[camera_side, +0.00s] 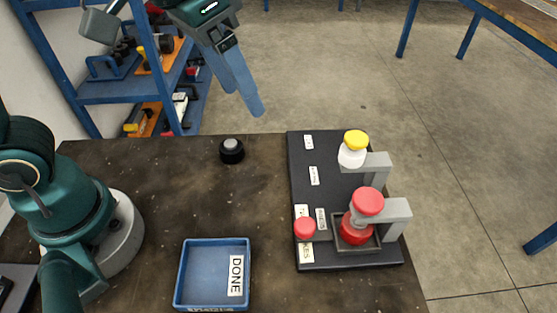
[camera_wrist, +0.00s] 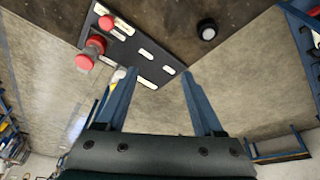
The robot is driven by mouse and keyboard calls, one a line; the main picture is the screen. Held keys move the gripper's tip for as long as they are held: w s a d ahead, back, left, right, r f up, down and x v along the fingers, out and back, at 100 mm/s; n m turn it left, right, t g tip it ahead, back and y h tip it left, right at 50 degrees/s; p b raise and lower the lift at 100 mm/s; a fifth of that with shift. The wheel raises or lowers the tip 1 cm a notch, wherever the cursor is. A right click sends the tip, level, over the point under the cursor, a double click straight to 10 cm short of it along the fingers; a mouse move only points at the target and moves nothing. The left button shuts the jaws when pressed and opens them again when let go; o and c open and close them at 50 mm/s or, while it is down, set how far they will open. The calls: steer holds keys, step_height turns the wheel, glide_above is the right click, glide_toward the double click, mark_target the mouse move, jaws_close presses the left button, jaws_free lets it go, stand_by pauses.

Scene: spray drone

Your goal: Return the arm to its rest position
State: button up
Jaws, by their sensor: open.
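My gripper (camera_side: 246,92) is raised in the air above the back of the dark table (camera_side: 150,185), with its blue fingers pointing down and to the right. In the wrist view my gripper (camera_wrist: 160,105) shows two blue fingers spread apart with nothing between them. It touches nothing on the table. My arm's teal base stands at the table's left.
A black board (camera_side: 310,190) at the right holds a white bottle with yellow cap (camera_side: 352,150), a red bottle (camera_side: 356,228) and a red knob (camera_side: 305,228). A blue DONE tray (camera_side: 205,275) stands in front, empty. A black round piece (camera_side: 232,150) sits near the back edge. Blue shelves (camera_side: 130,92) stand behind.

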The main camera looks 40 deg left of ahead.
steer(key=s+a+f+n+t+y, duration=0.1)
steer(key=s+a+f+n+t, duration=0.1)
steer(key=s+a+f, duration=0.2)
steer(key=s+a, duration=0.3)
steer(key=shift+s+a, duration=0.2)
steer(key=shift+s, duration=0.1)
stand_by(1.2)
